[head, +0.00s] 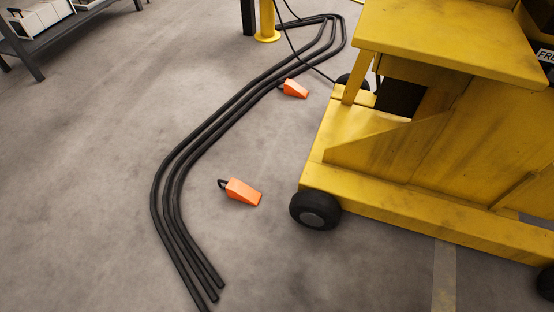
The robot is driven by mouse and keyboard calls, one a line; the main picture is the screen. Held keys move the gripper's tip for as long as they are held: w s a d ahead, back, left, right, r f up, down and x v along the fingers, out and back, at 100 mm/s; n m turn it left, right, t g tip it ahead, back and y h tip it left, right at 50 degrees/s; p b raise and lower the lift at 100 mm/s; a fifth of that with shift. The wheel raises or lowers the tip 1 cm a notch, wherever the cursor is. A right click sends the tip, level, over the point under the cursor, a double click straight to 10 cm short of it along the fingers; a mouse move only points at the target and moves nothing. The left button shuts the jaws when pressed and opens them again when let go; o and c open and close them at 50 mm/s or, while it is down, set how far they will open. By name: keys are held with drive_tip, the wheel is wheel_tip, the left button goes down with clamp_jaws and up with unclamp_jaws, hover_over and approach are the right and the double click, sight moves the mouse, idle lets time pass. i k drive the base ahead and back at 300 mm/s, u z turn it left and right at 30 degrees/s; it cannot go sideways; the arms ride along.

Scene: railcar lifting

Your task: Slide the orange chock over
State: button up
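Two orange wedge chocks lie on the concrete floor in the head view. The nearer chock (243,192) is left of the yellow machine's front wheel (315,210), apart from it by a short gap. Its thin end points toward the wheel, and a dark loop handle (222,183) is at its thick left end. The farther chock (295,89) lies higher in the picture, left of a second wheel (353,82) that is partly hidden by the machine. It also has a dark handle at its left. My gripper is not in view.
Several black hoses (190,150) run along the floor left of the chocks, passing close to the farther one. The yellow machine (430,150) fills the right side. A yellow post base (267,35) stands at the back, a shelf (45,40) at upper left. Floor at left is clear.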

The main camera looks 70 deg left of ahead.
sight(235, 189)
drive_tip(key=u, duration=3.05)
drive_tip(key=k, duration=0.45)
drive_tip(key=u, duration=1.25)
drive_tip(key=i, duration=1.05)
drive_tip(key=z, duration=0.4)
drive_tip(key=i, duration=0.95)
drive_tip(key=z, duration=0.95)
